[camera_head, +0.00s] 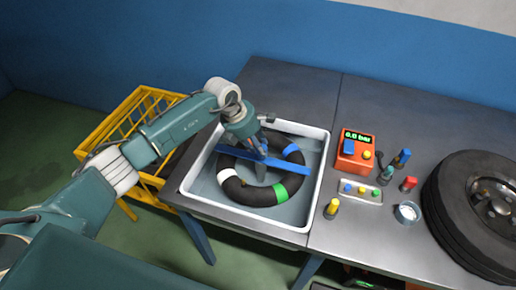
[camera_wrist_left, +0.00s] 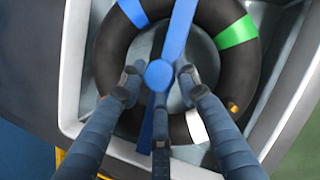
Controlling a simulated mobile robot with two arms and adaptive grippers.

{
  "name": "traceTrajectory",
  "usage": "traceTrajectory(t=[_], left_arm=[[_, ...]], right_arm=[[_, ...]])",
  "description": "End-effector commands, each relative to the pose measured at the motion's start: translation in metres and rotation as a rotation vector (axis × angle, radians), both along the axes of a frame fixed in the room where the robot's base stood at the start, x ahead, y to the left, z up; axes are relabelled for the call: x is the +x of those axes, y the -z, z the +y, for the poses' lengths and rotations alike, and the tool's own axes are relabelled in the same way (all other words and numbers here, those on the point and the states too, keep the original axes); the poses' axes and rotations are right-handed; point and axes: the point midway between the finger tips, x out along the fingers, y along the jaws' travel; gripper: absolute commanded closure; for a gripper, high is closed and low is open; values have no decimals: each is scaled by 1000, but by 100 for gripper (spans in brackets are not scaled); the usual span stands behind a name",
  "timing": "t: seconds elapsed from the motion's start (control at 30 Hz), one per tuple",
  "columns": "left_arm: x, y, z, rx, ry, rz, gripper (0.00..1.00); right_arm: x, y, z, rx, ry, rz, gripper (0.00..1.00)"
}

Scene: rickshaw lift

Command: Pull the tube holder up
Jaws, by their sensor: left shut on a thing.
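The tube holder is a blue bar (camera_head: 292,168) lying across a black inner tube (camera_head: 258,197) in the white-rimmed basin (camera_head: 318,185). The tube carries white, green and blue bands. My left gripper (camera_head: 261,160) reaches down over the middle of the bar and is shut on the holder. In the left wrist view its fingers (camera_wrist_left: 158,88) close around the round blue knob (camera_wrist_left: 159,75) at the bar's centre. The bar's middle is partly hidden by the gripper in the head view. Whether the bar touches the tube is hard to tell. My right gripper is out of view.
Right of the basin stand an orange pressure box (camera_head: 356,152) reading 0.0 bar, a small tray of coloured caps (camera_head: 360,191), several small valves, a cup (camera_head: 407,212) and a large wheel (camera_head: 478,210). A yellow crate (camera_head: 118,125) is at left. The bench's back is clear.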

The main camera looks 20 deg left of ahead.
Motion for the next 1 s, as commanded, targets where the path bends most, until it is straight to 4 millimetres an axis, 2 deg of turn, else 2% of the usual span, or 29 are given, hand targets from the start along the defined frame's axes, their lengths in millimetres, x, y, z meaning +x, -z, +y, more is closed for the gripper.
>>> traceTrajectory(t=[0.03,0.13,0.17,0.2,0.23,0.37,0.5,0.63,0.77,1.0], left_arm=[[4,-7,-5,-13,3,-15,100],[5,-8,-5,-14,3,-17,100],[5,-9,-5,-14,2,-19,62],[5,-9,-5,-14,3,-20,54],[6,-9,-5,-14,3,-20,51],[5,-7,-4,-11,2,-15,51],[4,-6,-2,-7,0,-13,51],[2,-14,1,-6,0,-13,51],[-4,-35,7,-5,2,-16,51],[-17,-83,20,-6,2,-19,51]], right_arm=[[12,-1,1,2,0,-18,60],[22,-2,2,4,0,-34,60],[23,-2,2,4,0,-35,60],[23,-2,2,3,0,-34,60],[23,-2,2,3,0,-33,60],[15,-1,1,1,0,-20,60],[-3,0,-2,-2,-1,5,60],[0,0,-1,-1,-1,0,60],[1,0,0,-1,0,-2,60],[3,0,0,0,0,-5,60]])
